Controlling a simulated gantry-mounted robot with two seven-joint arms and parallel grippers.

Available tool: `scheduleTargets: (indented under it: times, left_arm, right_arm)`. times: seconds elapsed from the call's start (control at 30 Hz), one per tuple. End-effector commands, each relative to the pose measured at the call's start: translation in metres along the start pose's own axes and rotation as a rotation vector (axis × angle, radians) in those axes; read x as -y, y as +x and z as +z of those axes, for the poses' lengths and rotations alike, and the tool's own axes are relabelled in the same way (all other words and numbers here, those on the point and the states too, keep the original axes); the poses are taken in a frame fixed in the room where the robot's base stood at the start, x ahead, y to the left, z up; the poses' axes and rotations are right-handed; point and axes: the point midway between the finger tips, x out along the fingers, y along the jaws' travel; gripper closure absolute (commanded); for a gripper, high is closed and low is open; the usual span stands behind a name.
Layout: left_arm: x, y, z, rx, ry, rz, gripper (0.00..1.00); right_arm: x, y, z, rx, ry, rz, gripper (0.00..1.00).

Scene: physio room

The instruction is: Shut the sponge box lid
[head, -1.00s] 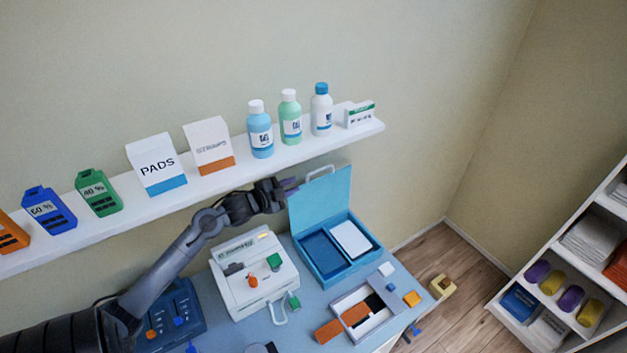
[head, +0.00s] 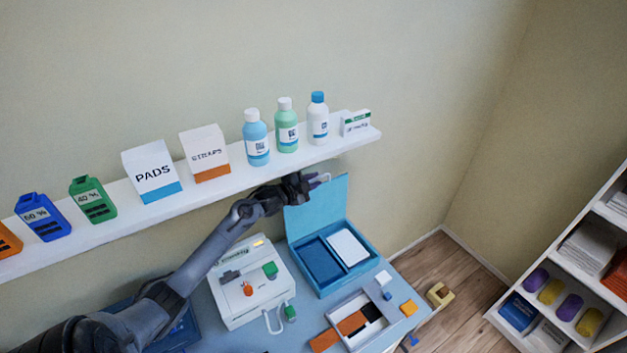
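The sponge box (head: 327,289) is a blue box on the light blue table, with a dark blue pad and a white pad side by side inside. Its lid (head: 318,211) stands open, raised at the back of the box, with a pale handle at its top edge. My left gripper (head: 312,183) is at the top left of the lid, by the handle. I cannot tell whether it touches the lid, and its fingers are too small and dark to read. My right gripper is not in view.
A white shelf (head: 95,228) with bottles (head: 287,126) and boxes runs just above my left arm. A white device (head: 246,285) with coloured knobs stands left of the box. A tray (head: 361,318) and small blocks (head: 408,308) lie in front.

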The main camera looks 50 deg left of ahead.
Motion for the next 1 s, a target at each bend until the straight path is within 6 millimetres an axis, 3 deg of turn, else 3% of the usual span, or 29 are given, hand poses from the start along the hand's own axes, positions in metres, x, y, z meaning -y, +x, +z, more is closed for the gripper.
scheduleTargets:
  times: [0.4, 0.57, 1.0]
  left_arm:
    - [0.0001, 0.0062, -0.0003, -0.001, 0.0, -0.001, 0.78]
    - [0.0, 0.0061, -0.0002, 0.0, 0.0, -0.001, 0.99]
    - [-0.0024, 0.005, -0.0023, 0.0, 0.01, -0.004, 1.0]
  right_arm:
    - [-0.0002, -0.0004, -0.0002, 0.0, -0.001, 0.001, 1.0]
    - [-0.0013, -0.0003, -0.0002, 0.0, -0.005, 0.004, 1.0]
    - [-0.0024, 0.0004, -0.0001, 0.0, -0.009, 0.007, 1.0]
